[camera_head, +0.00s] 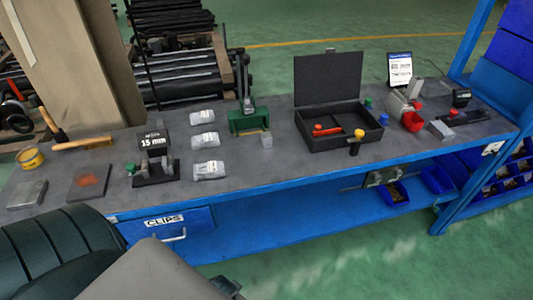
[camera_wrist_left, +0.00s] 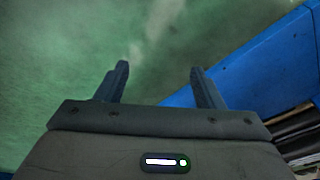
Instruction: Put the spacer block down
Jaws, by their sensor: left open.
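My left gripper (camera_wrist_left: 159,70) is open in the left wrist view, with nothing between its fingers. It is over green floor beside a blue bench edge. In the head view my arm covers the bottom left, and the fingers cannot be made out. A small pale grey block (camera_head: 266,141) stands on the bench beside a green stand (camera_head: 248,121). A flat grey block (camera_head: 27,194) lies at the far left. Another light grey block (camera_head: 441,130) lies at the right. I cannot tell which one is the spacer block. My right gripper is not in view.
A stand marked 15 mm (camera_head: 154,142) and several grey bags stand left of centre. A mallet (camera_head: 82,143) lies behind. The bench's front middle (camera_head: 250,176) is clear.

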